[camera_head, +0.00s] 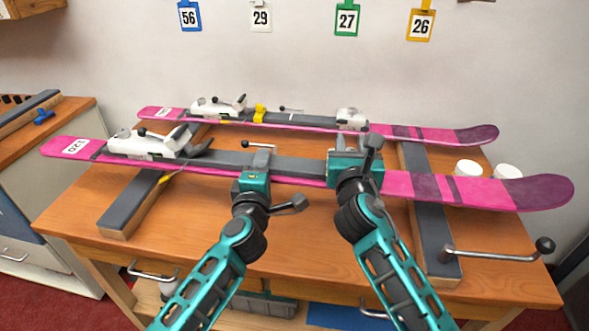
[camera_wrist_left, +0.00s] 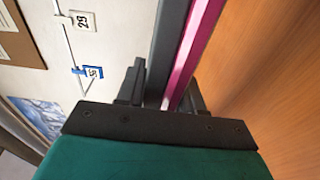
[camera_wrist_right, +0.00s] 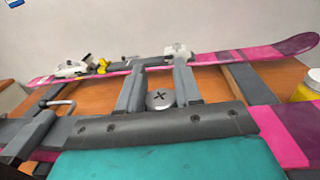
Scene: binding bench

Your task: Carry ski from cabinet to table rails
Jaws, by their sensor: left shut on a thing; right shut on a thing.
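The front pink and purple ski (camera_head: 480,192) has a grey plate, a white binding part (camera_head: 150,143) and a white number label near its left end. It spans both dark table rails, the left rail (camera_head: 130,205) and right rail (camera_head: 430,235); I cannot tell whether it touches them. My left gripper (camera_head: 256,172) is shut on it just left of its middle; the left wrist view shows the ski's edge (camera_wrist_left: 190,50) between the fingers. My right gripper (camera_head: 350,160) is shut on it further right, hiding part of it. A similar back ski (camera_head: 400,131) lies across the rails behind.
The wooden table (camera_head: 300,225) is bare between the rails. Two white round items (camera_head: 468,168) stand at its right. A cabinet (camera_head: 45,180) stands left; numbered tags (camera_head: 347,19) hang on the wall.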

